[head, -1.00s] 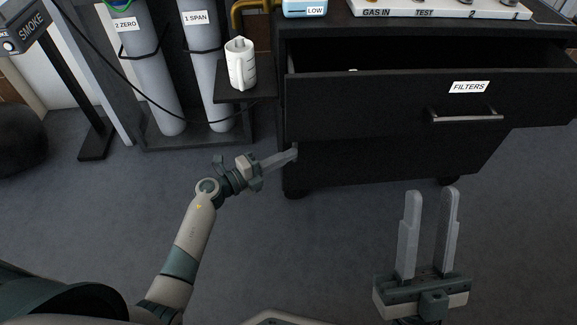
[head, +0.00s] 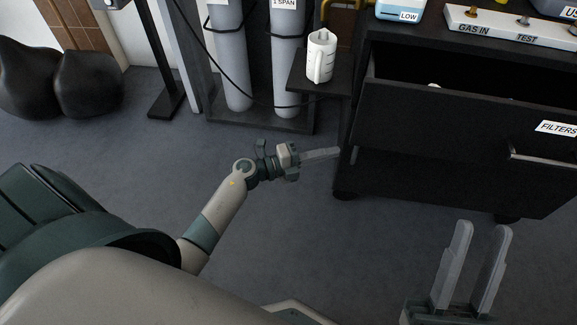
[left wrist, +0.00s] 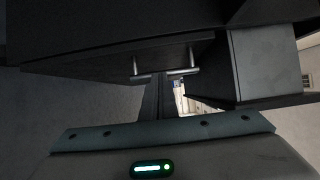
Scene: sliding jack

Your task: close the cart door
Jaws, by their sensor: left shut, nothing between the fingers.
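The black cart (head: 440,182) stands at the right in the head view. Its lower front, below the pulled-out drawer, is dark, and I cannot clearly make out the door or how far it is open. My left gripper (head: 338,153) is shut and empty, its tips at the cart's lower left front edge; I cannot tell whether they touch. My right gripper (head: 480,228) is open and empty, in front of the cart.
The drawer labelled FILTERS (head: 450,118) sticks out above the lower front. Grey gas cylinders (head: 232,60) stand left of the cart. Open floor (head: 290,225) lies in front.

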